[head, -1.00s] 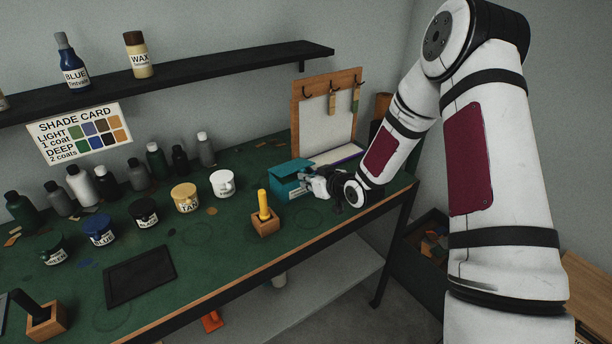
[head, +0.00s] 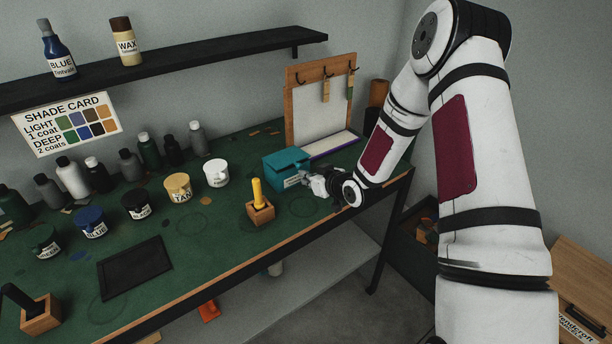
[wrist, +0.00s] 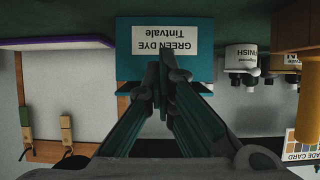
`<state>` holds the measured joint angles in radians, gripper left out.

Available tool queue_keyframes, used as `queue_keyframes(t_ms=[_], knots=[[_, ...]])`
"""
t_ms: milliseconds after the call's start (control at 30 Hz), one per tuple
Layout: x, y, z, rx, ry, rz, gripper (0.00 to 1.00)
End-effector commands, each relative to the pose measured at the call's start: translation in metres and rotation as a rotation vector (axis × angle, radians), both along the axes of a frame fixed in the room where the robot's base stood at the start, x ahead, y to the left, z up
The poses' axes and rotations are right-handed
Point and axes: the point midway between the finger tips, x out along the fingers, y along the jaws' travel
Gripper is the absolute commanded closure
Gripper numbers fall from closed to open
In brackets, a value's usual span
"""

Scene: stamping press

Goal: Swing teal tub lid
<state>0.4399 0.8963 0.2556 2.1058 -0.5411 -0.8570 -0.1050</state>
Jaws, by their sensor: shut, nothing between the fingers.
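The teal tub (head: 283,160) stands on the green bench top near its right end, and its lid looks shut. In the wrist view, which is upside down, the tub (wrist: 207,65) shows its white label reading GREEN DYE Tintvale (wrist: 148,41). The lid's edge (wrist: 128,88) runs across below the label in that picture. My gripper (head: 313,184) is at the tub's right side in the head view. In the wrist view my gripper's fingertips (wrist: 164,62) are together and empty, in front of the label and lid edge. I cannot tell whether they touch the tub.
A wooden-framed board with hooks (head: 319,110) stands behind the tub. A yellow-handled tool in a wooden block (head: 259,205) and a white pot (head: 216,173) stand to the left. Several more pots and bottles fill the bench's back left. A black shelf (head: 185,60) hangs above.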

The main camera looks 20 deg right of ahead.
Motion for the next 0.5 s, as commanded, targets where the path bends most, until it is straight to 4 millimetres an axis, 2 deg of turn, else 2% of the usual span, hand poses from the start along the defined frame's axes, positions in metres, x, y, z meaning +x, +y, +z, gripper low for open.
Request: queue_keyframes(t_ms=[167, 500], knots=[[-0.001, 0.002, -0.002, 0.001, 0.001, 0.004, 1.00], [-0.002, 0.003, -0.017, 0.002, 0.002, 0.007, 1.00]])
